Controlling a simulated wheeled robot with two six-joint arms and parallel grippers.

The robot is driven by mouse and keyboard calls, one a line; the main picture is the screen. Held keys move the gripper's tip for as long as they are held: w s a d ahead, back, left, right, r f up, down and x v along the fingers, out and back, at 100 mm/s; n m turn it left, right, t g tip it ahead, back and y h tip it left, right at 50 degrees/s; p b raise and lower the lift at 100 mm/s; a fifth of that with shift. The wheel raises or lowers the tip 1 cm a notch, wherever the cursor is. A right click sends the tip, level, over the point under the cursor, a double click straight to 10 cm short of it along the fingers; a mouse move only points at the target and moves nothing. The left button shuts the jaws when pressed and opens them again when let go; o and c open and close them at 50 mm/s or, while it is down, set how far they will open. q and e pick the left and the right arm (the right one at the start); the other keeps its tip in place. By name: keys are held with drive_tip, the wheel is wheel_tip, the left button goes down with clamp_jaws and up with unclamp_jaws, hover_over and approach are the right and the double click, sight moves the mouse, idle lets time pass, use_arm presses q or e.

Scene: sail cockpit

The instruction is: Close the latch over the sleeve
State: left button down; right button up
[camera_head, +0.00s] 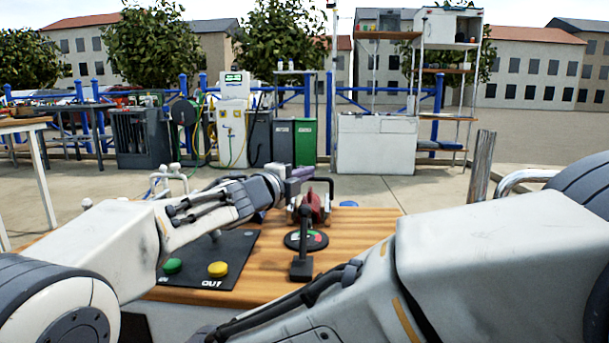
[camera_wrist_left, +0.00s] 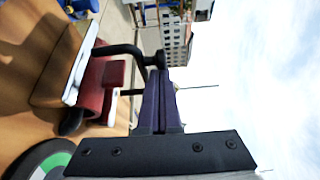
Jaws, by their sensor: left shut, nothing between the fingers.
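A red device (camera_head: 313,207) with a black bar (camera_head: 326,181) stands on the wooden table (camera_head: 360,236). I take the bar for the latch; I cannot tell which part is the sleeve. My left gripper (camera_head: 302,172) is shut and empty at the top of the device. In the left wrist view the closed purple fingers (camera_wrist_left: 160,92) point at the end of the black bar (camera_wrist_left: 122,49). I cannot tell whether they touch. The red body (camera_wrist_left: 92,90) with pale plates shows to their left. My right arm crosses the lower right; its gripper is out of view.
A black panel (camera_head: 235,250) with a green button (camera_head: 172,266) and a yellow button (camera_head: 218,269) lies left on the table.

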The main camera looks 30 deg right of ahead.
use_arm(q)
drive_tip(key=shift+s+a, duration=0.2)
drive_tip(key=shift+a, duration=0.2)
drive_tip(key=v, duration=0.9)
drive_tip(key=shift+s+a+p, duration=0.15)
drive_tip(key=shift+a+p, duration=0.1)
drive_tip(key=shift+p, duration=0.05)
drive_tip(key=shift+r, duration=0.1)
